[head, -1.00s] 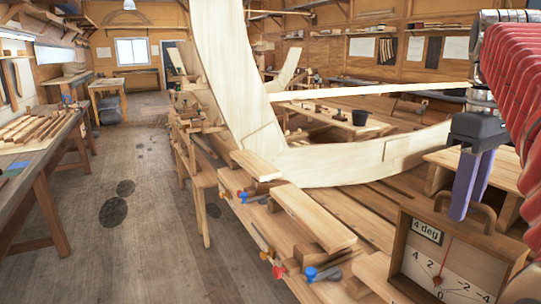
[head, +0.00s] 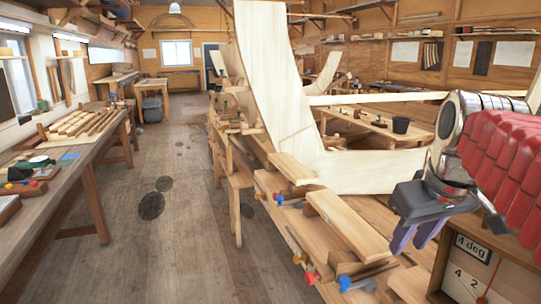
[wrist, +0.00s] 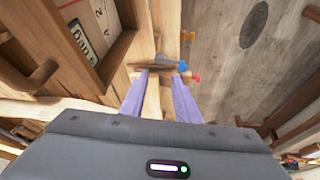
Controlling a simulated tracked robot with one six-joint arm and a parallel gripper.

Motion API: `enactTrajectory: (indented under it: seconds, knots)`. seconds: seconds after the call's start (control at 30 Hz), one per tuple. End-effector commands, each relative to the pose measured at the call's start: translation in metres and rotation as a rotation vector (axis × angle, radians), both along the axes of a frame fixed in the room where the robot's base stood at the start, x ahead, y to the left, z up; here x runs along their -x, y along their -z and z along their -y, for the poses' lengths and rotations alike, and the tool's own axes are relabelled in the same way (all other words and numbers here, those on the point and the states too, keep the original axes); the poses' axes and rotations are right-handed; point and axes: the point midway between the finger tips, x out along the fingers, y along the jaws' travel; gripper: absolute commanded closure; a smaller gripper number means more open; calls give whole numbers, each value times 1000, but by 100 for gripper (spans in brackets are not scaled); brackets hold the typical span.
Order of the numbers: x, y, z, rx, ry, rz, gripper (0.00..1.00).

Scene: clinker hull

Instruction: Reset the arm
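My gripper (head: 411,242) is at the right of the head view, at the end of my red-sleeved arm, with its purple fingers pointing down and to the left. In the wrist view its two fingers (wrist: 160,75) stand apart, with a clear gap between them. Nothing is held. Beyond the fingertips lie a pale plank and a clamp with a blue end (wrist: 182,66). The gripper hangs over the right part of the hull staging, left of a wooden box gauge (head: 478,262) marked "4 deg".
The pale hull timber (head: 272,75) rises in the middle. A plank (head: 350,225) and clamps (head: 312,277) lie on the staging below. A workbench (head: 60,190) with tools runs along the left. The plank floor (head: 170,240) between is clear.

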Motion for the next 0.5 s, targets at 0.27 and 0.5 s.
enactTrajectory:
  seconds: [0.27,0.5]
  knots:
    - [41,60,-47,-35,54,42,71]
    - [79,118,-77,-74,97,80,71]
